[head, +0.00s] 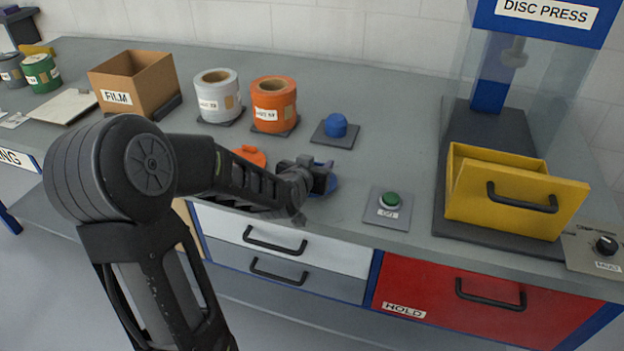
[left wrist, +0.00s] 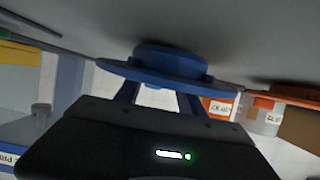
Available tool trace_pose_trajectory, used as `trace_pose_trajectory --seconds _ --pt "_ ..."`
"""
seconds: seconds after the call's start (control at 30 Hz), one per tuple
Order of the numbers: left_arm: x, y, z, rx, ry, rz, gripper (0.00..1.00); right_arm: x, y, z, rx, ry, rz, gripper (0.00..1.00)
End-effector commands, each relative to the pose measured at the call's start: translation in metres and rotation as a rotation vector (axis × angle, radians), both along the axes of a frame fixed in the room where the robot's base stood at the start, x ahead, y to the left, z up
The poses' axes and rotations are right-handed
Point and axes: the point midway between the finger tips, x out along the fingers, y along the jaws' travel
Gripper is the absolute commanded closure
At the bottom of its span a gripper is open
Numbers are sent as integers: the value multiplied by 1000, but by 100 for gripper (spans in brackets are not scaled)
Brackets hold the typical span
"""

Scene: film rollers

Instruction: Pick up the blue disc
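The blue disc (head: 329,187) lies near the front edge of the grey worktop, mostly hidden behind my left gripper (head: 318,180) in the head view. In the left wrist view, which is upside down, the blue disc (left wrist: 165,72) shows as a wide flange with a thicker round part. The fingers of my left gripper (left wrist: 158,95) reach up to the disc with a gap between them. Whether they are closed on its middle part cannot be told. My right gripper is not in view.
Behind are a blue dome (head: 336,125) on a dark pad, an orange roll (head: 273,108) and a white roll (head: 218,100). A green button (head: 390,200) and yellow drawer (head: 500,205) are to the right.

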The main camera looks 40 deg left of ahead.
Motion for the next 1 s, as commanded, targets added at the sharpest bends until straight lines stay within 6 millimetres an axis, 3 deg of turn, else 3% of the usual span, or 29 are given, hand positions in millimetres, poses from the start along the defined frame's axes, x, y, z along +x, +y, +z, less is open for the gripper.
trace_pose_trajectory --seconds 0.53,0.83,1.0 --pt "0 0 0 0 1 0 100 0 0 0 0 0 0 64" --pt "0 0 1 0 0 0 100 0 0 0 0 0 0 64" --pt "0 0 13 3 -2 0 100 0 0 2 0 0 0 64"
